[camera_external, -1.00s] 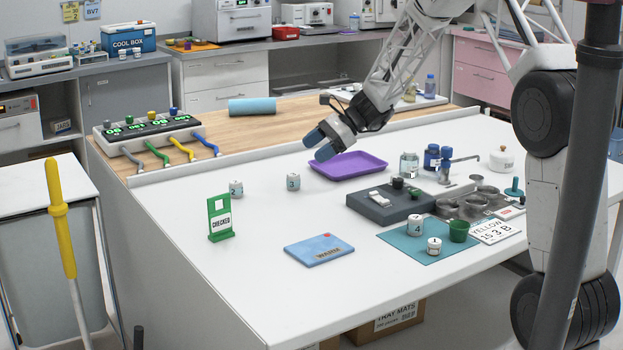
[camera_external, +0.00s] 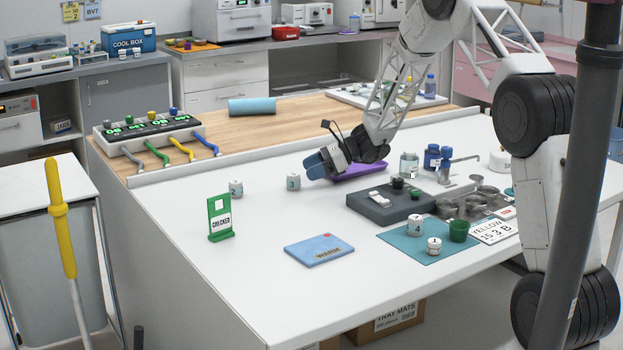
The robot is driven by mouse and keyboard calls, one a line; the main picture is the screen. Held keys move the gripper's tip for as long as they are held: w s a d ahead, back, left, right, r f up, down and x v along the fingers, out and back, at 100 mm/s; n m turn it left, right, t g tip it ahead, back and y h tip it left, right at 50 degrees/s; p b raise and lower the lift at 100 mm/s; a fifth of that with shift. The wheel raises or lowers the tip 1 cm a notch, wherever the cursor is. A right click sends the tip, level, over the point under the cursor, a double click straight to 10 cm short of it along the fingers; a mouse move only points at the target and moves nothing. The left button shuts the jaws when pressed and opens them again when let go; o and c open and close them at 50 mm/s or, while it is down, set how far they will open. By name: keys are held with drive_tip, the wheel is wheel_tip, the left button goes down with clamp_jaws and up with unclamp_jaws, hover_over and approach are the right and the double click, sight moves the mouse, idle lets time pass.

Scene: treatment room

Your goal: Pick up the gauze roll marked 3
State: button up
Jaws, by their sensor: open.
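The gauze roll marked 3 (camera_external: 293,182) is a small white cylinder standing upright on the white table. My gripper (camera_external: 314,166), with blue fingers, is just right of it and a little higher in the picture, pointing left. I see no contact between them. The gripper is open, though the gap between its fingers is hard to make out from this side. Another similar white roll (camera_external: 236,188) stands to the left, its mark too small to read surely. A roll marked 4 (camera_external: 415,225) and another small roll (camera_external: 434,246) stand on the teal mat (camera_external: 399,238).
A purple tray (camera_external: 372,170) lies partly hidden behind my gripper. A green CHECKED stand (camera_external: 220,219) and a blue packet (camera_external: 319,249) are nearer the front. A dark grey device (camera_external: 378,207) and metal cups are to the right. The table's left front is clear.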

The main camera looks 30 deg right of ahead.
sight(296, 175)
drive_tip(key=shift+x, duration=1.3)
drive_tip(key=shift+x, duration=2.55)
drive_tip(key=shift+s, duration=0.1)
drive_tip(key=c, duration=1)
